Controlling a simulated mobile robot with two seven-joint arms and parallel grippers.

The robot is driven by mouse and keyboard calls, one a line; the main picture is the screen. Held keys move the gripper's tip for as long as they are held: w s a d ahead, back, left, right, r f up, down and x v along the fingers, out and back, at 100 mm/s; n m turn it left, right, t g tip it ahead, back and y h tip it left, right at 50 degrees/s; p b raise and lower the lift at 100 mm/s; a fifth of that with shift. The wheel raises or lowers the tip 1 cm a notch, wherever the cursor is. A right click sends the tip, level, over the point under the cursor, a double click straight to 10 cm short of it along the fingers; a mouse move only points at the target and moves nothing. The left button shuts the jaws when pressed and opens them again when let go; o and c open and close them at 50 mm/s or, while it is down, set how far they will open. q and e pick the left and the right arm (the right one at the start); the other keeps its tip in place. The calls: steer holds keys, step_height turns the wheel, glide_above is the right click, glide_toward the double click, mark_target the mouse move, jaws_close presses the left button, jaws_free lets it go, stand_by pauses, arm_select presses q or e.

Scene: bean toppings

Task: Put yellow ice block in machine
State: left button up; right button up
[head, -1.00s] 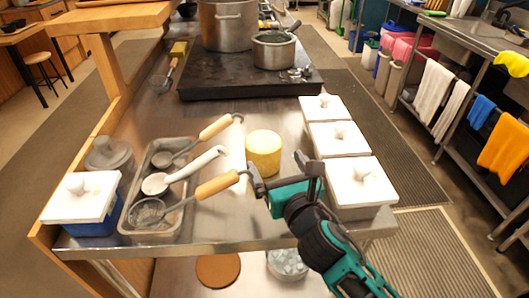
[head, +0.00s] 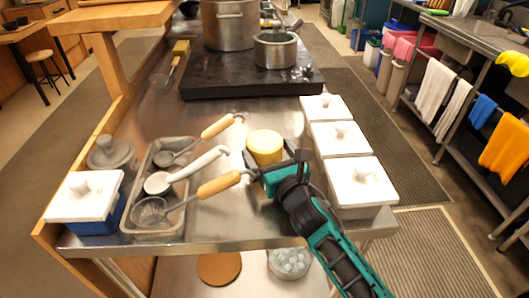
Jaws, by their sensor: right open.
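The yellow ice block (head: 264,142) is a short yellow cylinder standing upright on the metal counter, between the ladle tray and the white-lidded boxes. My right gripper (head: 274,168) is open right at the near side of the block. Its fingers overlap the block's lower part in the picture, and I cannot tell whether they touch it. The lower front of the block is hidden by the gripper. My left gripper is not in view. I see nothing that I can tell is the machine.
A metal tray (head: 130,222) with several ladles lies left, their handles pointing toward the block. White-lidded boxes (head: 361,182) line the right edge. A black stove (head: 250,84) with pots (head: 275,52) is behind. A bowl of ice cubes (head: 289,262) sits on the lower shelf.

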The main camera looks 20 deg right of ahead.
steer(key=shift+w, duration=0.2)
steer(key=c, duration=1)
steer(key=shift+r, duration=0.2)
steer(key=shift+c, duration=1.4)
